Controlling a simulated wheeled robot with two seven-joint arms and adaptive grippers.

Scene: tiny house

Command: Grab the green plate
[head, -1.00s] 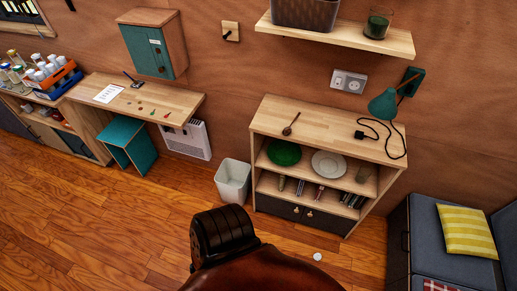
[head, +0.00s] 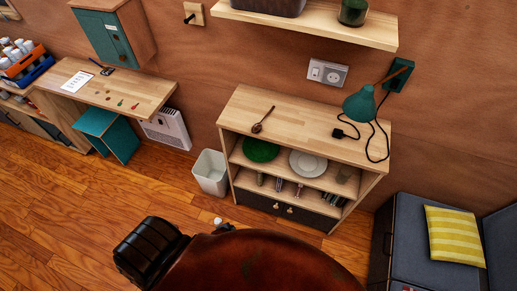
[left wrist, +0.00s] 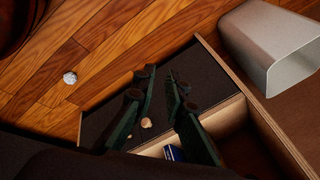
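The green plate (head: 261,150) lies on the upper inner shelf of the wooden shelf unit (head: 300,122), left of a white plate (head: 308,163). The green plate does not show in the left wrist view. My left gripper (left wrist: 160,85) shows in the left wrist view with its two dark fingers apart and nothing between them. It is over the unit's dark lower front, near small knobs (left wrist: 146,123). In the head view my left gripper cannot be made out clearly. My right gripper is in neither view.
A white bin (head: 210,173) stands left of the unit; it also shows in the left wrist view (left wrist: 265,45). A teal lamp (head: 361,105) and a spoon (head: 262,121) are on top. A sofa (head: 420,240) stands at right. A small white ball (left wrist: 70,77) lies on the floor.

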